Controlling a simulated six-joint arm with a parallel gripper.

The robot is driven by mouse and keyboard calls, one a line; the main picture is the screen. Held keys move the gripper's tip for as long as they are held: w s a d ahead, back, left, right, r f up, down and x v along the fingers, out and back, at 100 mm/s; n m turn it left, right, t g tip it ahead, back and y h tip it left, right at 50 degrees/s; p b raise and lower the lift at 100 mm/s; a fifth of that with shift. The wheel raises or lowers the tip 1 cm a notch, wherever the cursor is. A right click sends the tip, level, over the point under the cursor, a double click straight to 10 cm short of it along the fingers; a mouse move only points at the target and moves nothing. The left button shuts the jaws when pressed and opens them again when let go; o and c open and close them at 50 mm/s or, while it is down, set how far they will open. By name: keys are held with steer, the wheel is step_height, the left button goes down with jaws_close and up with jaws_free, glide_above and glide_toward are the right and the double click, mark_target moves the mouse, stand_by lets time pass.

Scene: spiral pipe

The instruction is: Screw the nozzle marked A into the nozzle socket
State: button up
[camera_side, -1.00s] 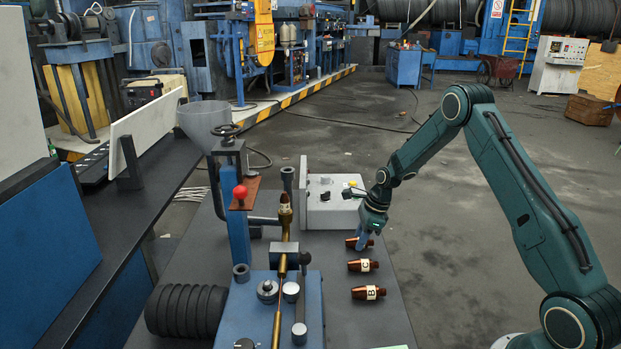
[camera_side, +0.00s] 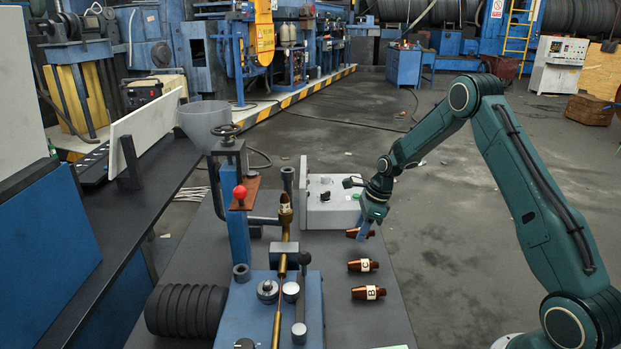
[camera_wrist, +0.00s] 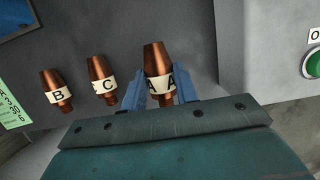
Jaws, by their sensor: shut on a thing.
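The copper nozzle marked A (camera_wrist: 157,60) is clasped between the blue fingers of my gripper (camera_wrist: 160,90) in the wrist view, its label facing the camera. I cannot tell whether this is the nozzle socket.
Nozzle C (camera_side: 362,265) and nozzle B (camera_side: 368,293) lie on the table (camera_side: 345,325) nearer the camera. The grey control box (camera_side: 328,209) stands between my gripper and the brass fitting. A blue post with a red knob (camera_side: 240,191) and handwheel stands farther left.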

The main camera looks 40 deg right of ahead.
step_height(320, 180, up, 17)
steer(key=shift+f, duration=0.15)
steer(key=shift+c, duration=0.5)
